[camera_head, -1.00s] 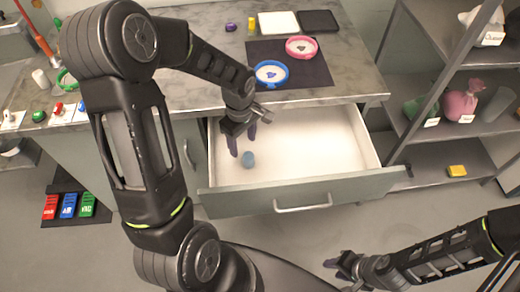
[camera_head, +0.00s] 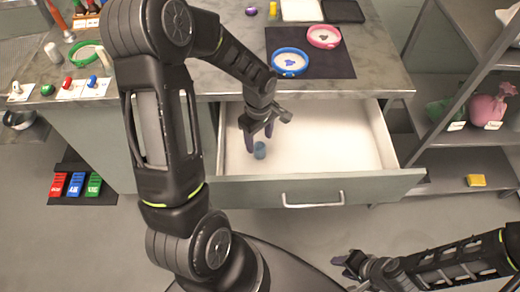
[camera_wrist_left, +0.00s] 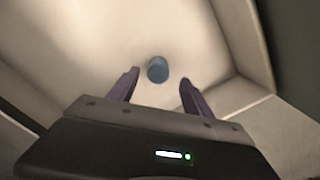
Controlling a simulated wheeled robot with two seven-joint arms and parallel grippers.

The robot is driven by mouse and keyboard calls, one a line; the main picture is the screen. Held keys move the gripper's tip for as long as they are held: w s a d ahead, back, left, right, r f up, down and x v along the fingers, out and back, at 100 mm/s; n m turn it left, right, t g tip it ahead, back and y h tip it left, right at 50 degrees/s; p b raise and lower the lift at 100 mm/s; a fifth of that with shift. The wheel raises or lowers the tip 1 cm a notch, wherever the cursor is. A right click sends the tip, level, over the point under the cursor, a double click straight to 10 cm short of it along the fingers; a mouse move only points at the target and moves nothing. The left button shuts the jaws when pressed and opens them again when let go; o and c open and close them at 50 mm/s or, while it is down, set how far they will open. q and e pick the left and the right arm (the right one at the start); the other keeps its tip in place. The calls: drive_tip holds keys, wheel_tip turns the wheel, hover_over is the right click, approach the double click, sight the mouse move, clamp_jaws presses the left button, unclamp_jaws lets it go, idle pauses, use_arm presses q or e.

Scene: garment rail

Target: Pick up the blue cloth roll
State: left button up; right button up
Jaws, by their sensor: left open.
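The blue cloth roll (camera_head: 260,150) is a small blue cylinder on the white floor of the open drawer (camera_head: 340,135), near its left end. It also shows in the left wrist view (camera_wrist_left: 158,69), just beyond the fingertips and between their lines. My left gripper (camera_head: 260,138) is open and empty, reaching down into the drawer above and close beside the roll. Its two fingers (camera_wrist_left: 158,78) stand apart in the wrist view, not touching the roll. My right gripper (camera_head: 345,264) is low at the bottom right, away from the drawer; its jaws are too small to judge.
The drawer front (camera_head: 330,190) with its handle and the drawer walls surround the roll. Above is the counter with a blue-rimmed dish (camera_head: 290,62) and a pink-rimmed dish (camera_head: 323,37) on a dark mat (camera_head: 345,68). A shelf rack (camera_head: 455,165) stands at right.

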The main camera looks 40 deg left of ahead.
sight(260, 146)
use_arm(q)
drive_tip(key=shift+f, duration=0.2)
wheel_tip(260, 146, down, 5)
drive_tip(key=shift+w+f+p, duration=0.1)
drive_tip(key=shift+w+p, duration=0.05)
drive_tip(key=shift+p, duration=0.2)
idle(0.6)
clamp_jaws()
idle(0.5)
